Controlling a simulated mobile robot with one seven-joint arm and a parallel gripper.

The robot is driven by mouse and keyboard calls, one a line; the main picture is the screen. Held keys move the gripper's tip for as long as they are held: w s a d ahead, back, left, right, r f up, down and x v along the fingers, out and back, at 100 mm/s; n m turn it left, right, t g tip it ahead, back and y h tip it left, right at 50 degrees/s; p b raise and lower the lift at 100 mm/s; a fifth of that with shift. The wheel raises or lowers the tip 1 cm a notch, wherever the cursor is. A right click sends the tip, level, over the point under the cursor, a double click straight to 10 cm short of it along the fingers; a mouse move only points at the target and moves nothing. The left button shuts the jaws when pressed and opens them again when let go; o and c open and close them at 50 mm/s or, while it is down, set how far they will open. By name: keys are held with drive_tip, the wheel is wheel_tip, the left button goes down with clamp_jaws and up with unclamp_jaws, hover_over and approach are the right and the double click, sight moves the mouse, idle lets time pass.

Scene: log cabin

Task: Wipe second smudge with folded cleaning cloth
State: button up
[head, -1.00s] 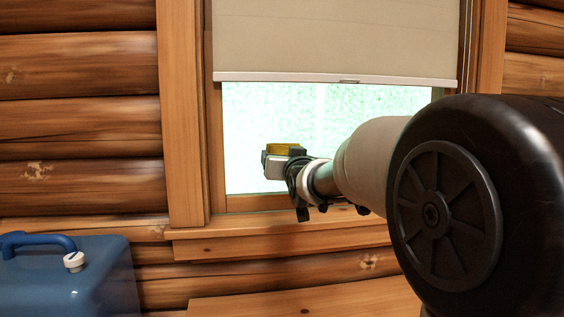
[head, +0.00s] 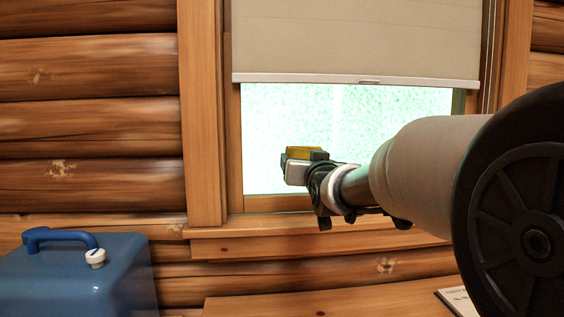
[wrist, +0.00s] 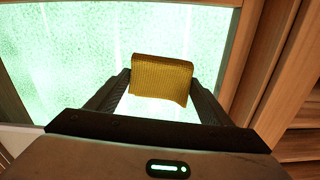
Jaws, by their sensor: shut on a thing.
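A folded yellow cleaning cloth (wrist: 161,78) is held between the two fingers of my gripper (wrist: 160,92) in the wrist view. In the head view a strip of the cloth (head: 304,154) shows at my gripper (head: 300,165), in front of the lower left part of the window pane (head: 375,115). The pane looks pale green and speckled, with faint lighter vertical streaks in the wrist view (wrist: 85,60). I cannot pick out a separate smudge. Whether the cloth touches the glass cannot be told.
A beige blind (head: 355,40) covers the upper window. The wooden frame (head: 203,120) and sill (head: 300,242) border the pane. A blue container (head: 75,275) with a handle stands at lower left. A wooden surface (head: 340,300) with a printed card (head: 457,301) lies below.

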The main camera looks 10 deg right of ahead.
drive_tip(key=shift+w, duration=0.1)
drive_tip(key=w+r+p, duration=0.2)
drive_tip(key=w, duration=0.4)
drive_tip(key=shift+w, duration=0.4)
drive_tip(key=shift+w+p, duration=0.55)
drive_tip(key=shift+w, duration=0.5)
idle(0.7)
drive_tip(key=d, duration=0.4)
idle(0.3)
